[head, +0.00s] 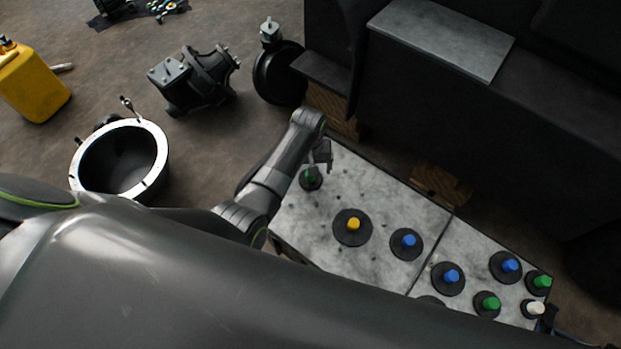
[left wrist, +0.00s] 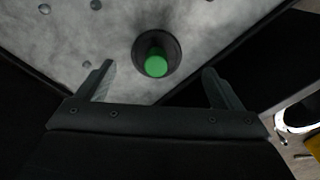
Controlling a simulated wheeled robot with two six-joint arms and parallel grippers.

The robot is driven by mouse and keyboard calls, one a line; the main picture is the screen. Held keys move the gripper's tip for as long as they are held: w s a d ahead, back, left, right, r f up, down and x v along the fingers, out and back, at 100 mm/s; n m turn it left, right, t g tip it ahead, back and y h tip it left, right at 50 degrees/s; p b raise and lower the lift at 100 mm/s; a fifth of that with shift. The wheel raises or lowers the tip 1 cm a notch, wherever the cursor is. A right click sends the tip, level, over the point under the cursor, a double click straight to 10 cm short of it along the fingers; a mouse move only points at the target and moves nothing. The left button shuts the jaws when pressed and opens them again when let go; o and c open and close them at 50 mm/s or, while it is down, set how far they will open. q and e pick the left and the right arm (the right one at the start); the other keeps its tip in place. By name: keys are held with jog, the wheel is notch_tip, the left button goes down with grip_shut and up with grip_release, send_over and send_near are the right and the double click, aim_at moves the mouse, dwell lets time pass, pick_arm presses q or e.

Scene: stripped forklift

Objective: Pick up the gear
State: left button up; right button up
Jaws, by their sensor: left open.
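Several dark round discs with coloured pegs stand on a speckled grey tabletop (head: 290,219). The one nearest my left gripper (head: 322,162) is a small dark gear with a green peg (head: 311,179), at the table's left end. In the left wrist view the same green-pegged gear (left wrist: 157,53) lies beyond and between the two spread fingers (left wrist: 158,84), not touching them. My left gripper is open and empty, close to this gear. A larger disc with a yellow peg (head: 353,227) is to the right, then a blue-pegged disc (head: 407,244). My right gripper is not seen.
More blue-pegged (head: 448,278), green-pegged (head: 487,304) and white-pegged (head: 533,309) discs crowd the table's right half. A large dark forklift body (head: 450,110) stands behind the table. A black flanged housing (head: 119,160) and a yellow can (head: 33,83) are on the floor at left.

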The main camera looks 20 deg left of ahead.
pick_arm(q)
jog(key=f, duration=0.1)
jog(key=f+b, duration=0.1)
jog(key=f, duration=0.2)
jog(key=shift+w+d+f+b, duration=0.1)
jog(key=shift+w+f+b, duration=0.2)
jog(key=shift+w+b, duration=0.05)
jog(key=shift+f, duration=0.3)
jog(key=c, duration=1)
jog(key=shift+r, duration=0.1)
notch_tip(320, 180, up, 9)
jog(key=p, duration=0.2)
jog(key=shift+p, duration=0.35)
jog(key=shift+r, duration=0.45)
